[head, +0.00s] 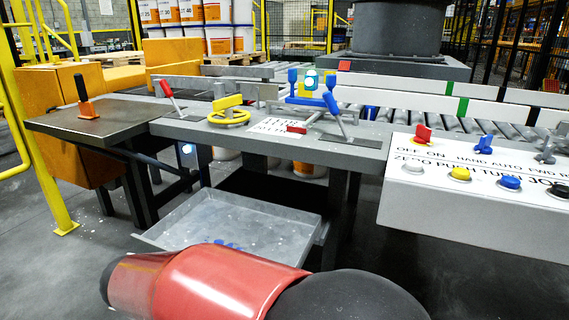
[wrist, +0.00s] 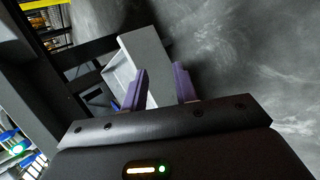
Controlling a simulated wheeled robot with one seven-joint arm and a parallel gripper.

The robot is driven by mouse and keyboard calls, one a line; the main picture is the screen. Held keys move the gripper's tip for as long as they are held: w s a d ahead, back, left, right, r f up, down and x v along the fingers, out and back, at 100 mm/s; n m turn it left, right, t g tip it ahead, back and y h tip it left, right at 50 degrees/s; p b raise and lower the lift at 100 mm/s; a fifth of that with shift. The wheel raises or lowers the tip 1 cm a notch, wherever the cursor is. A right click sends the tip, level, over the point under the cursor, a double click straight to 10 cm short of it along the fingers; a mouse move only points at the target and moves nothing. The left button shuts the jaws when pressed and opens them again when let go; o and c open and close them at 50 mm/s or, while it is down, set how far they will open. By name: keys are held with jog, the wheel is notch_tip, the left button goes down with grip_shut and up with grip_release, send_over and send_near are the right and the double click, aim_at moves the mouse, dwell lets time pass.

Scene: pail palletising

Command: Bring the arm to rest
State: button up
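My arm shows in the head view as a red and black link (head: 215,283) lying across the bottom of the picture, in front of the metal tray. My gripper (wrist: 160,80) shows in the wrist view with its two purple fingers apart and nothing between them. Beyond the fingers is a light grey panel or tray edge (wrist: 145,50); I cannot tell how far away it is. The gripper is not visible in the head view.
A grey workbench (head: 345,157) carries levers, a yellow handwheel (head: 229,116) and blue fittings. A metal tray (head: 190,222) sits below it. A white control panel (head: 420,204) with knobs is at right. A yellow post (head: 36,150) stands at left. Dark floor (wrist: 235,55) is open.

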jog(key=s+d+r+m+y+p, duration=0.1)
jog(key=s+d+r+m+y, duration=0.1)
jog(key=d, duration=0.6)
jog(key=s+d+r+m+y+p, duration=0.1)
jog(key=s+d+r+m, duration=0.3)
jog(key=d, duration=0.5)
jog(key=s+d+r+m+y+p, duration=0.1)
jog(key=s+d+r+m+y, duration=0.2)
jog(key=d, duration=0.6)
jog(key=shift+s+d+y+p, duration=0.3)
jog(key=shift+s+y, duration=0.1)
jog(key=shift+s, duration=0.25)
jog(key=shift+a, duration=0.1)
